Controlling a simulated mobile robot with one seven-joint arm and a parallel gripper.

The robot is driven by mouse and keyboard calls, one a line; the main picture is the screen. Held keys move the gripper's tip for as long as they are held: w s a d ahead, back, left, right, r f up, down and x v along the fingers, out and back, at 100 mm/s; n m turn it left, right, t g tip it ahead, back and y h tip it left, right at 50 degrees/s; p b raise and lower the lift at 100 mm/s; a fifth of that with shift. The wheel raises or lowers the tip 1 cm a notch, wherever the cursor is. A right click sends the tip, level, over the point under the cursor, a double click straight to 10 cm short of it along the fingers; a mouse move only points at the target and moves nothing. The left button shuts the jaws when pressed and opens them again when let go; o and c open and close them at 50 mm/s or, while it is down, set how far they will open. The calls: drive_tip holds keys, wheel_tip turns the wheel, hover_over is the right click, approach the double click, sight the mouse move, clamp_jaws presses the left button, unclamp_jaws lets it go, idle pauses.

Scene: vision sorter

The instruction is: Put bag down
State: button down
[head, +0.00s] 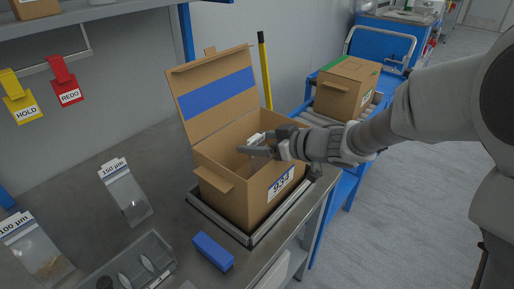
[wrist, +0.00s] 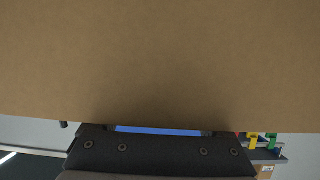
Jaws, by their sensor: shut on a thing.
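My gripper (head: 257,150) reaches from the right into the open cardboard box (head: 225,205) labelled 934. Its fingers look closed, but what they hold is hidden; I cannot make out a bag in them. In the wrist view, plain brown cardboard (wrist: 160,60) covers most of the picture and hides the fingertips. Two clear bags lie apart from the gripper on the bench: one marked 150 µm (head: 127,195) and one marked 100 µm (head: 38,255) at the lower left.
The box stands in a metal frame (head: 250,240) near the bench edge, its blue-striped lid (head: 215,95) raised. A blue block (head: 213,252) and a grey tray (head: 128,262) lie in front. Another box (head: 345,88) stands on rollers behind. Yellow HOLD and red REDO tags hang left.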

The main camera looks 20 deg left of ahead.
drive_tip(key=shift+r, duration=0.1)
drive_tip(key=shift+f, duration=0.2)
unclamp_jaws()
drive_tip(key=shift+d+r+p, duration=0.25)
drive_tip(key=shift+r+p, duration=0.05)
drive_tip(key=shift+r, duration=0.1)
drive_tip(key=p+v, duration=0.4)
drive_tip(key=v, duration=0.7)
drive_tip(key=shift+s+d, duration=0.2)
drive_tip(key=shift+d, duration=0.05)
drive_tip(key=shift+f, duration=0.1)
